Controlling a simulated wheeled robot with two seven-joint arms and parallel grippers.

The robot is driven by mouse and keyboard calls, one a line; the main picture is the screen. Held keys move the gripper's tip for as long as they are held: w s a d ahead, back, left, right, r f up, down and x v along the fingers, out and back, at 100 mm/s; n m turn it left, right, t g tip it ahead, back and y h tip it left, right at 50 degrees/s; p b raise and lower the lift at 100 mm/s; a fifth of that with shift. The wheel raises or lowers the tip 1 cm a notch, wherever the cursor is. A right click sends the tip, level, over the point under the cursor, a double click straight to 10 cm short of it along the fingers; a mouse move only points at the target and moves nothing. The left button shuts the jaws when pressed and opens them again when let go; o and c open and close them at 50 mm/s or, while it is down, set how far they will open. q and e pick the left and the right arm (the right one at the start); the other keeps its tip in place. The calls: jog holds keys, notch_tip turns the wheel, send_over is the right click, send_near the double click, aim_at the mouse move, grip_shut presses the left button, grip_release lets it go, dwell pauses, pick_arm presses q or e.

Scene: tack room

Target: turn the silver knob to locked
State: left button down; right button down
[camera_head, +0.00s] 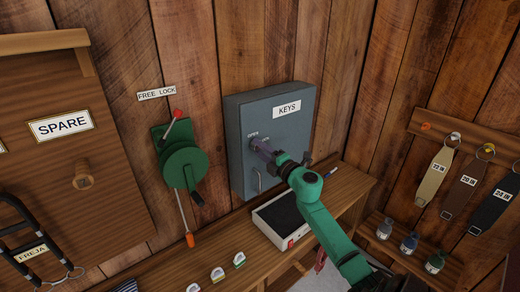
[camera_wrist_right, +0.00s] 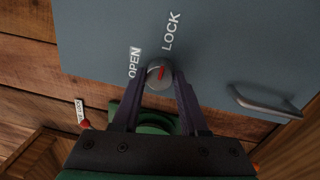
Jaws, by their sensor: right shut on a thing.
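The silver knob (camera_wrist_right: 158,82) is a small round knob with a red mark on its face, on the door of the grey-blue key cabinet (camera_head: 290,132). Beside it in the right wrist view are the words OPEN, near its left side, and LOCK, above it. I cannot tell exactly which word the red mark points at. My right gripper (camera_head: 263,148) is at the knob, and its two dark fingers (camera_wrist_right: 158,88) are shut on the knob's sides. In the head view the fingers hide most of the knob. My left gripper is not in view.
A bar handle (camera_wrist_right: 262,103) is on the cabinet door near the knob. A green winch (camera_head: 184,165) with a red-tipped lever hangs left of the cabinet. Below, a bench (camera_head: 338,206) holds a white-edged tray (camera_head: 262,223). Straps hang at the right.

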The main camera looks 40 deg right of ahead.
jog(key=shift+c, duration=2.2)
grip_release()
jog(key=shift+s+f, duration=0.15)
jog(key=shift+s, duration=0.2)
jog(key=s+b, duration=0.3)
jog(key=s, duration=1)
jog(key=shift+s+a+f+b, duration=0.15)
jog(key=shift+s+f+b, duration=0.15)
jog(key=shift+s+f, duration=0.1)
